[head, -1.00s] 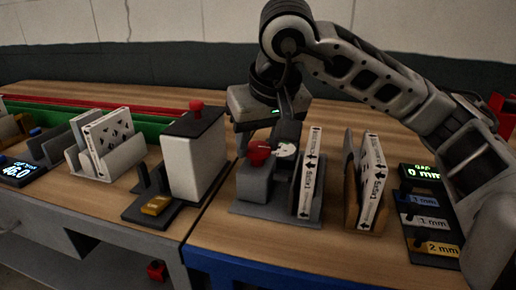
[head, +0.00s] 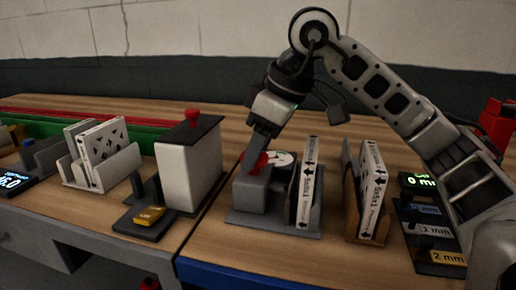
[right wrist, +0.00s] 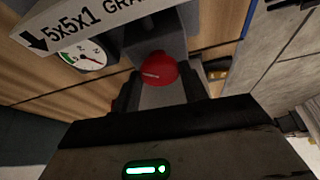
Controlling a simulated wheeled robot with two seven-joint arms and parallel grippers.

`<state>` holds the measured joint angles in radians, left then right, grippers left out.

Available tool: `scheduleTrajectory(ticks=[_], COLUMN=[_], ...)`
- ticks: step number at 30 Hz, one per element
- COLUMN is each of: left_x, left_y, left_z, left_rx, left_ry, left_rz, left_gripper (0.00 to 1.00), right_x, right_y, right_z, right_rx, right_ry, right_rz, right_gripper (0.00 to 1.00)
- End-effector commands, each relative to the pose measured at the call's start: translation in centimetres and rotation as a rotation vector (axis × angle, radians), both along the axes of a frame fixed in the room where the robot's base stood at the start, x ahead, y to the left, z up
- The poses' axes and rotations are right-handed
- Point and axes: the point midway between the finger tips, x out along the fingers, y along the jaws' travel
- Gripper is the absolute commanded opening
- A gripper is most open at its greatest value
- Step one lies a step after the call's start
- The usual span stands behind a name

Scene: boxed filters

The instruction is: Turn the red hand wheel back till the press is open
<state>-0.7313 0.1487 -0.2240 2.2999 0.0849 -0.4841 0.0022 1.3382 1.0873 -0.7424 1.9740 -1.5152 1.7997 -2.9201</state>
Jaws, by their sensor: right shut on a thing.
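The red hand wheel (head: 256,162) sits on top of the grey press (head: 249,192), on the table right of the seam. My right gripper (head: 258,152) points down onto it and is shut on it. In the right wrist view the wheel (right wrist: 158,70) shows between the two dark fingers. A round dial gauge (head: 282,158) stands beside the wheel; its needle (right wrist: 84,57) is too small to read surely. A white boxed filter (head: 306,185) stands upright in the press; whether the plate touches it I cannot tell. My left gripper is out of view.
A brown holder with another boxed filter (head: 373,190) stands to the right, then a display with 1 mm and 2 mm blocks (head: 436,256). A white bin with a red knob (head: 193,113) stands close left. A grey rack holds a box (head: 100,150).

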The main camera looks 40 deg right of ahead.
Motion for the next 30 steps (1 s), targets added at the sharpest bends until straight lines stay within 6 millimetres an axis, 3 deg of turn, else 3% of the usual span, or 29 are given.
scheduleTrajectory(ticks=[20, 21, 23, 30], left_x=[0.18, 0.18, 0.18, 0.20], left_y=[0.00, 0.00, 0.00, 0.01], left_z=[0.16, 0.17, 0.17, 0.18], left_rx=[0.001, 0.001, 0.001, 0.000], left_ry=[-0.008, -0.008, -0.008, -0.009], left_rz=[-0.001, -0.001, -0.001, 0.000], left_gripper=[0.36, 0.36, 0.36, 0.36], right_x=[0.01, 0.00, 0.00, 0.02], right_y=[-0.08, -0.09, -0.07, -0.06], right_z=[-0.03, -0.03, -0.03, -0.02], right_rx=[-0.003, -0.004, -0.003, -0.002], right_ry=[0.001, 0.002, 0.002, 0.001], right_rz=[0.070, 0.069, 0.069, 0.069], right_gripper=[0.20, 0.46, 0.63, 0.64])
